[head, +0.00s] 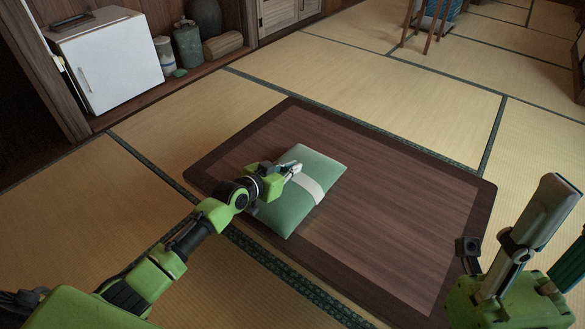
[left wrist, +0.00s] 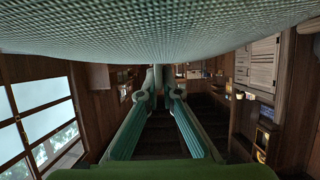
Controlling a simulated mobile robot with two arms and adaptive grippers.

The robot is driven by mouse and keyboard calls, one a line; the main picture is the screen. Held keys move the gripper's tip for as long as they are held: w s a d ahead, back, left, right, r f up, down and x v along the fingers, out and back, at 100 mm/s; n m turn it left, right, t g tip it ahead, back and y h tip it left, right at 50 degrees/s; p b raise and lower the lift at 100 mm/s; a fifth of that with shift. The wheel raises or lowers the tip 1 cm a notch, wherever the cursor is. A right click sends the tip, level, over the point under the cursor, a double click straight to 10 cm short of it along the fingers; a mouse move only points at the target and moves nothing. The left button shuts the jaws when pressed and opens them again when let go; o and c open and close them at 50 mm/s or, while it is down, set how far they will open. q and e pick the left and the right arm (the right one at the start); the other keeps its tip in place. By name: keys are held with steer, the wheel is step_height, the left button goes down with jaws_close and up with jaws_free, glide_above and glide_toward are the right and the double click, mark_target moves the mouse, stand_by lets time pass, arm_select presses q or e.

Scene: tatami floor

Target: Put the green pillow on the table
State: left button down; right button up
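In the left wrist view the pillow (left wrist: 160,35) fills the top of the picture. The left fingers (left wrist: 157,76) run close along it with their tips together; I see no fabric between them. My right gripper (head: 530,250) is at the lower right, apart from the pillow, partly cut off; its opening is unclear.
Tatami floor surrounds the table. A small white fridge (head: 108,62) and several jars, including a green one (head: 188,45), stand along the back-left wall. A wooden stand (head: 430,25) is at the back. The table's middle and right are bare.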

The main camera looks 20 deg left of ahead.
arm_select(q)
steer(key=c, duration=2.2)
jaws_free()
steer(key=shift+f, duration=0.1)
steer(key=shift+c, duration=0.2)
